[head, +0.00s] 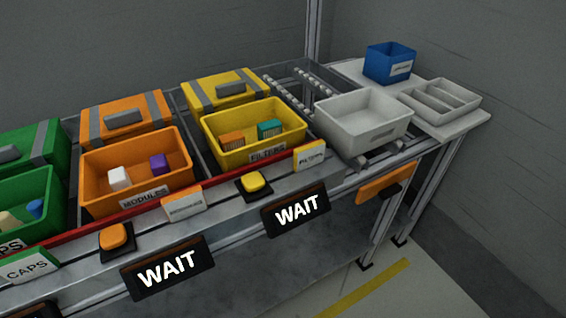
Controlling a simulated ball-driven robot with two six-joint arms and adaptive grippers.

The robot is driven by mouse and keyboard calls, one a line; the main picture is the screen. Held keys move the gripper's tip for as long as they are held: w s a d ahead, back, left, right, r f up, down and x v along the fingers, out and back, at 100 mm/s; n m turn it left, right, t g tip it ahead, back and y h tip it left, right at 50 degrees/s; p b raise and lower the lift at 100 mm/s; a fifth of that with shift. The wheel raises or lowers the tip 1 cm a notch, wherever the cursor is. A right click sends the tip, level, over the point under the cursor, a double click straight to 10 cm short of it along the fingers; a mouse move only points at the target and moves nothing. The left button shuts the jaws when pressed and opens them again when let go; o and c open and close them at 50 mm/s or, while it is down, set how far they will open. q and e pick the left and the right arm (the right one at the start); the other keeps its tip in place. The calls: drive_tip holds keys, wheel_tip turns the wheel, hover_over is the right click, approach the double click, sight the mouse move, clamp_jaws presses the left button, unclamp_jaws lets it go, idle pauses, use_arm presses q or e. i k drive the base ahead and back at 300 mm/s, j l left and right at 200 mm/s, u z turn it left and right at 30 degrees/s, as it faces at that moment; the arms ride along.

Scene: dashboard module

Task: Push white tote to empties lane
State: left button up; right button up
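The white tote (363,135) is empty and stands upright at the front end of a roller lane, right of the yellow bin. Behind it the lane's rollers (311,86) show, with nothing on them. An orange sign or plate (384,184) hangs under the lane's front, its face not readable. Neither of my grippers is in the head view.
A yellow FILTERS bin (254,141), an orange MODULES bin (138,186) and a green CAPS bin (30,200) stand left of the tote. A white side table (467,124) on the right holds a blue bin (389,64) and a divided white tray (440,99).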

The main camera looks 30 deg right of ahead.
sight(356, 123)
drive_tip(key=z, duration=1.5)
